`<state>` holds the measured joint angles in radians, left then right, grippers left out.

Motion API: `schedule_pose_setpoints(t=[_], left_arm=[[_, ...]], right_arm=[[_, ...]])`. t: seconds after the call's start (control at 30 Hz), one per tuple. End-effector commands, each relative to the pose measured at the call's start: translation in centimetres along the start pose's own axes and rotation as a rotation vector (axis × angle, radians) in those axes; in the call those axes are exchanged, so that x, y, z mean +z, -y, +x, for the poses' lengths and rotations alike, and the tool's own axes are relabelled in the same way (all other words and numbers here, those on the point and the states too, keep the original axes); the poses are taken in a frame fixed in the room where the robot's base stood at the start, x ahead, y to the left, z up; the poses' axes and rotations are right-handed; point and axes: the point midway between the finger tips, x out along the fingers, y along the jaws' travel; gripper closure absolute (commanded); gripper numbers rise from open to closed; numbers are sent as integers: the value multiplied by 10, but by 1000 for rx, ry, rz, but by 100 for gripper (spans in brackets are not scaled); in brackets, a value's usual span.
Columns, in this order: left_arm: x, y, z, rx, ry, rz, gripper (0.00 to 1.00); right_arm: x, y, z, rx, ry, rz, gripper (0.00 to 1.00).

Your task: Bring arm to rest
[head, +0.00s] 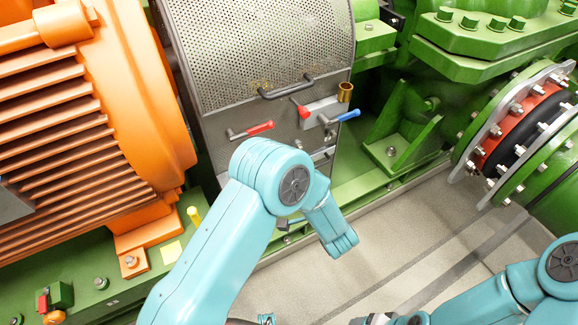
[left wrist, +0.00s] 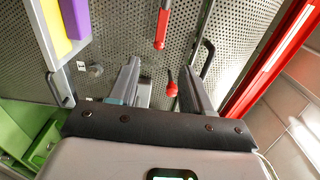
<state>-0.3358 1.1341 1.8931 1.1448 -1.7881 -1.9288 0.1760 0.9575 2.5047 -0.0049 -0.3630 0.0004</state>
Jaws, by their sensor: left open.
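My left arm (head: 235,225) rises from the bottom of the head view and bends in front of the perforated guard. Its gripper is mostly hidden behind the arm there. In the left wrist view my left gripper (left wrist: 160,75) is open, with its two fingers apart in front of the perforated panel. A red knob (left wrist: 172,88) shows between the fingers; I cannot tell whether anything touches them. My right arm (head: 500,295) lies at the lower right of the head view. Its wrist end is cut by the bottom edge, so its jaws are unclear.
The perforated guard (head: 260,45) has a dark handle (head: 286,88). Red-handled (head: 252,131) and blue-handled (head: 342,117) tools are below it, near a brass cup (head: 345,92). An orange motor (head: 80,130) stands left, a flanged coupling (head: 520,125) right. The floor (head: 400,235) between is clear.

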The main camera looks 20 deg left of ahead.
Motion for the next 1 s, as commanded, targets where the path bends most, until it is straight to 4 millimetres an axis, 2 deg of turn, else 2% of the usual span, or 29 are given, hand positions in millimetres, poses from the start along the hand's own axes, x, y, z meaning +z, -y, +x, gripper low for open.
schedule_pose_setpoints(t=[0.33, 0.43, 0.53, 0.6, 0.67, 0.7, 0.77, 0.87, 0.97, 1.0], left_arm=[[0, 0, 0, 0, 0, 0, 51], [7, 1, 9, 5, 23, 4, 51], [32, 7, 33, 18, 92, 12, 51], [62, 8, 54, 41, 127, 46, 51], [84, -6, 70, 132, 67, 45, 51], [89, -24, 73, 225, 2, -18, 51], [93, -50, 65, 378, -80, -135, 51], [96, -90, 33, 668, -158, -342, 51], [102, -122, -24, 1008, -150, -533, 51], [106, -131, -52, 1153, -116, -599, 51]], right_arm=[[0, 0, 0, 0, 0, 0, 28], [0, 2, -4, 0, 0, 0, 28], [0, 5, -14, 0, 0, 0, 28], [1, 9, -25, 0, 0, 0, 28], [1, 13, -36, 0, 0, 0, 28], [1, 14, -40, 0, 0, 0, 28], [1, 16, -44, 0, 0, 0, 28], [1, 18, -50, 0, 0, 0, 28], [1, 19, -54, 0, 0, 0, 28], [1, 20, -54, 0, 0, 0, 28]])
